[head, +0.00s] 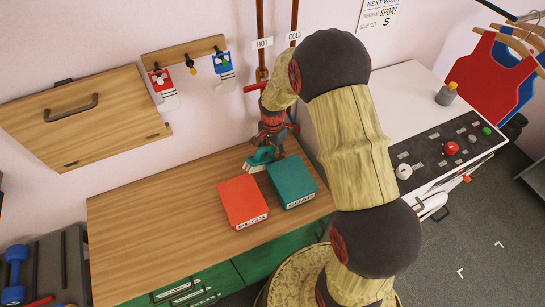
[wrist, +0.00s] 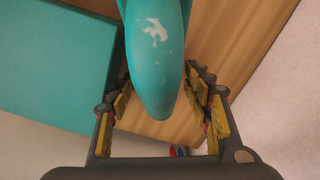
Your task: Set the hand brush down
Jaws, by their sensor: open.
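The teal hand brush (head: 259,156) is at the back of the wooden counter, just behind the boxes. In the wrist view its rounded teal handle (wrist: 155,60), with a white mark, runs between my fingers. My gripper (head: 270,146) is low over the brush; in the wrist view its fingers (wrist: 160,92) are open, one on each side of the handle, with a gap visible at the handle's end.
A teal SOAP box (head: 293,183) stands close to the brush and fills the left of the wrist view (wrist: 60,60). A red PEGS box (head: 241,203) is beside it. The wooden counter (head: 150,220) is clear to the left. Pipes (head: 261,45) run down the wall behind.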

